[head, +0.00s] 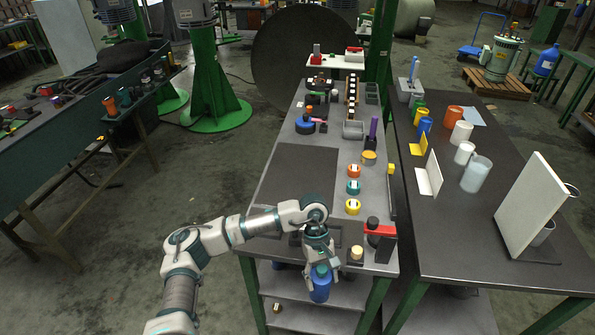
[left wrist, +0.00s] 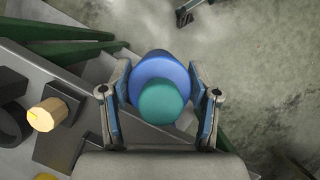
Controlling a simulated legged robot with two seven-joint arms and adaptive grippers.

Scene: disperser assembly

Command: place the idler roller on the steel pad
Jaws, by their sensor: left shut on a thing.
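My left gripper (head: 321,275) is at the near end of the middle bench, pointing down. It is shut on a blue rounded thing with a teal top (head: 320,291). In the left wrist view this blue thing (left wrist: 160,72) sits between the two fingers of my left gripper (left wrist: 160,98), teal end towards the camera. I cannot tell for sure whether it is the idler roller. A pale yellow cylinder (head: 356,252) stands on a dark block to the gripper's right; it also shows in the left wrist view (left wrist: 44,115). I cannot single out the steel pad. My right gripper is out of view.
A red-and-black device (head: 380,233) stands close to the right of the gripper. Orange, teal and yellow rings (head: 353,187) line the bench behind it. A flat dark panel (head: 308,182) leaves room on the bench's left. A second dark table (head: 462,225) stands at right.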

